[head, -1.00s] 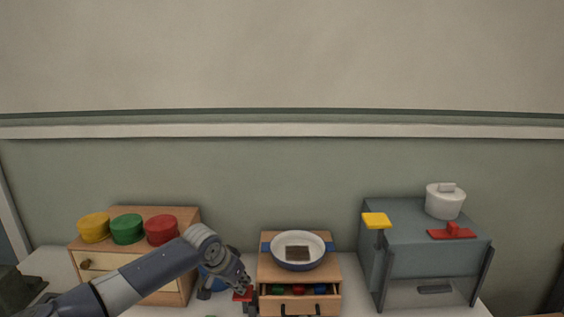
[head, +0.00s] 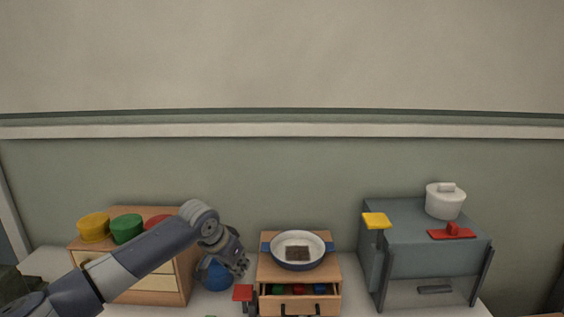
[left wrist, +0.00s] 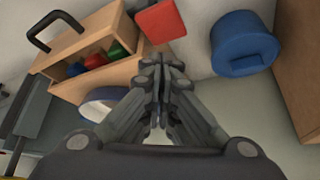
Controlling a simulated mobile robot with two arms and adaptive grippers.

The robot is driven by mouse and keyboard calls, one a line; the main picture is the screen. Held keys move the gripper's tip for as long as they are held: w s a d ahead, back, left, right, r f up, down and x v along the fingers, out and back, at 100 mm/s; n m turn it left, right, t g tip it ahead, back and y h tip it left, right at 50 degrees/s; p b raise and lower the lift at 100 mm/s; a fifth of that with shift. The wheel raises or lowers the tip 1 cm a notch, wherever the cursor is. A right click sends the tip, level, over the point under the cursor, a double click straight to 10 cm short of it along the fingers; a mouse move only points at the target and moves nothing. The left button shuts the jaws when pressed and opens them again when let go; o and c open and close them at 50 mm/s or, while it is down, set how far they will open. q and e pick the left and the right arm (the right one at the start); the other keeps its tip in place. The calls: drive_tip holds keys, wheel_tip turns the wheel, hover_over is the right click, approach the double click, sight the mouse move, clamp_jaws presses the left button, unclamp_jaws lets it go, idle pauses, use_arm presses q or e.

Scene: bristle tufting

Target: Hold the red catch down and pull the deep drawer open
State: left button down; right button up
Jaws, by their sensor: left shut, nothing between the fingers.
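The red catch (head: 243,293) is a flat red pad on a dark post, just left of the small wooden drawer box. It also shows in the left wrist view (left wrist: 160,21). My right gripper is out of view.
A blue-rimmed white dish (head: 297,262) with a brown piece sits on the box. A blue round object (head: 216,277) is beside my left gripper. A wooden cabinet with coloured lids (head: 127,229) stands left; a grey cabinet (head: 428,262) with yellow pad, red lever and white pot stands right.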

use_arm(q)
drive_tip(key=shift+r, duration=1.65)
drive_tip(key=v, duration=1.2)
